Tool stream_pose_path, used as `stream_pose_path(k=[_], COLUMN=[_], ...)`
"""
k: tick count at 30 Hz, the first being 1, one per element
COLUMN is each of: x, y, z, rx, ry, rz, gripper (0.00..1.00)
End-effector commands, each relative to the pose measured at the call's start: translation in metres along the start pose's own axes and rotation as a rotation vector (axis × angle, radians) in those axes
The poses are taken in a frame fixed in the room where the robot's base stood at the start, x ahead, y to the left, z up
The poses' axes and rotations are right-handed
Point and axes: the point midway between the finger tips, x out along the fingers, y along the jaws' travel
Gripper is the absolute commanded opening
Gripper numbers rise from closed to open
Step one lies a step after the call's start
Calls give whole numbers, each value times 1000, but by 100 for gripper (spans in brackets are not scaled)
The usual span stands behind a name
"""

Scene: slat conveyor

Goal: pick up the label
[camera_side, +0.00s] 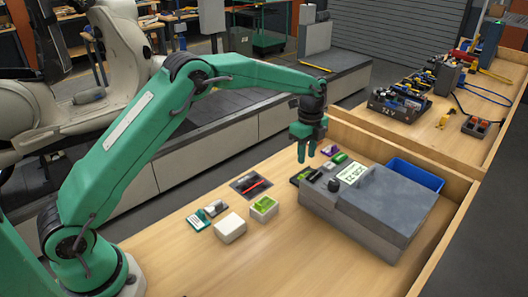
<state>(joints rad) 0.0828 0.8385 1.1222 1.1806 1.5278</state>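A pale green label (352,174) with dark printing sits on the top of a grey printer-like machine (385,210), near its left end. My gripper (306,158) hangs pointing down in the air, to the left of the label and higher up. Its two green fingers show with a narrow gap between them, and nothing is seen held there. The label is in full view, and my gripper is apart from it.
The wooden bench holds a white box (230,228), a box with green contents (264,208), a dark tray with a red pen (250,185) and small cards (198,220). A blue bin (415,176) stands behind the machine.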

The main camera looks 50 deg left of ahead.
Motion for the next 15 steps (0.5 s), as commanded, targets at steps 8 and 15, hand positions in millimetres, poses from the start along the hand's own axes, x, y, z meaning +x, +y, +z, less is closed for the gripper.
stream_pose_path(k=[8, 15], x=[21, 24], y=[1, 1], z=[0, 0], rx=[-1, -2], ry=[0, 0], rz=[2, 1], gripper=[30, 30])
